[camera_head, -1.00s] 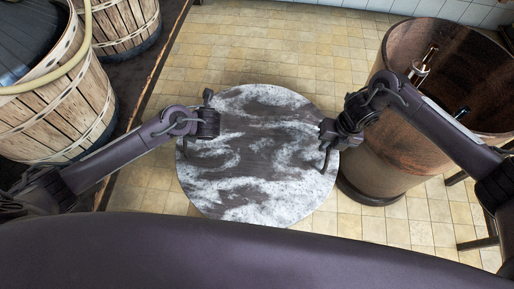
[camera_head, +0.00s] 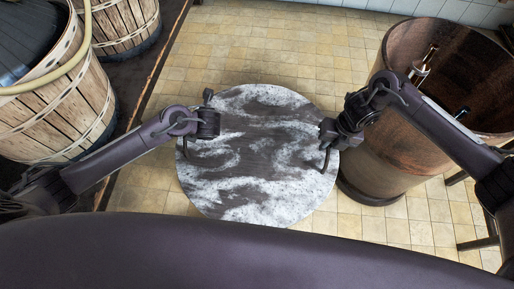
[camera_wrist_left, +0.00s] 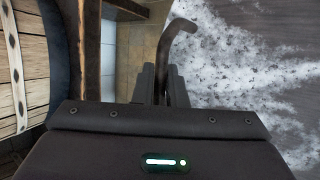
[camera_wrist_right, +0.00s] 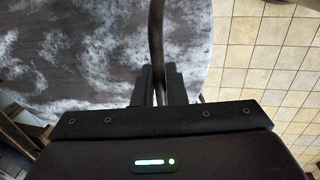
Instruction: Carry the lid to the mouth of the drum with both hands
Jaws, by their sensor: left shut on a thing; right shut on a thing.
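The lid (camera_head: 262,150) is a round disc with dark and white marbling. It hangs between my two arms in the head view, over the tiled floor. My left gripper (camera_head: 207,122) is at its left edge, shut on a dark bent handle (camera_wrist_left: 178,42) that shows in the left wrist view. My right gripper (camera_head: 328,132) is at its right edge, shut on a second dark handle (camera_wrist_right: 156,35) in the right wrist view. The drum (camera_head: 385,165) is a wide brown open-topped vessel to the right of the lid, partly hidden behind my right arm. Its mouth is uncovered.
Wooden slatted tubs (camera_head: 60,120) stand at the left, behind a wooden edge strip (camera_head: 150,85). A metal fitting (camera_head: 424,62) shows inside the drum. A dark stand (camera_head: 480,242) is at the lower right. The tiled floor (camera_head: 270,50) behind the lid is clear.

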